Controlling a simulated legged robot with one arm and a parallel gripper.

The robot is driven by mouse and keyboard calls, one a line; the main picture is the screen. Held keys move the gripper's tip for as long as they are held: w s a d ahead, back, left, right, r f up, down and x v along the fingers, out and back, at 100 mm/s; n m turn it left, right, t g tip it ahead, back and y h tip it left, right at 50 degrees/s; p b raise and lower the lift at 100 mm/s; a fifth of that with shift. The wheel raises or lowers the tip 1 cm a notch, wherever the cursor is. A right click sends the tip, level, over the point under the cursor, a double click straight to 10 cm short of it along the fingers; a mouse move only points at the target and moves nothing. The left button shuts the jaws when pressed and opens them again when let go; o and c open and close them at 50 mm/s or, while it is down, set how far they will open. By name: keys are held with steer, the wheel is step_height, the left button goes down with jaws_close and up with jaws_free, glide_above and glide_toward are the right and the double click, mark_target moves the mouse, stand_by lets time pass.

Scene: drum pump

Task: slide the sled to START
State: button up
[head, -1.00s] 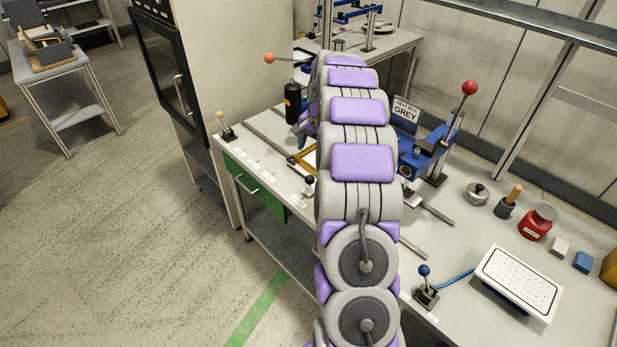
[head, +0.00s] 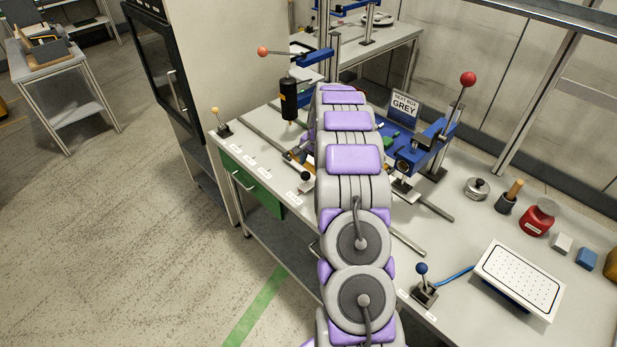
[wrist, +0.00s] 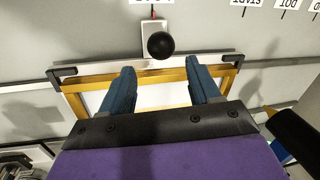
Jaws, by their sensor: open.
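The sled shows in the wrist view as a gold-edged frame (wrist: 88,88) with a silver front bar, black end brackets and a pale inside. A round black knob (wrist: 161,45) stands on a metal tab at its front, with a thin red pointer beyond. My gripper (wrist: 162,76) is open and empty; its two blue fingers are over the frame, short of the knob. I cannot tell whether they touch it. In the head view the knob (head: 306,176) shows left of my arm; the arm hides my gripper and most of the sled. The label by the pointer is cut off.
Metal rails (head: 425,206) run along the bench. Blue clamp equipment with a red-ball lever (head: 467,79) stands right of my arm, by a sign reading GREY (head: 404,106). A black cylinder (head: 289,98) is at the left. A blue-knob joystick (head: 423,285) and white perforated plate (head: 519,278) are nearer right.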

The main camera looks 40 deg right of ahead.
mark_target(307, 172)
steer(key=a+f, duration=0.1)
steer(key=f, duration=0.2)
steer(key=w+a+f+b, duration=0.1)
steer(key=f, duration=0.1)
steer(key=shift+a+f, duration=0.25)
steer(key=shift+a, duration=0.1)
steer(key=shift+w+d+f, duration=0.1)
steer(key=shift+d+f, duration=0.05)
steer(key=shift+d, duration=0.55)
steer(key=shift+d+f, duration=0.1)
steer(key=shift+d, duration=0.1)
steer(key=shift+c, duration=1.5)
steer(key=shift+a, duration=0.5)
steer(key=c, duration=0.4)
steer(key=shift+d, duration=0.1)
jaws_close()
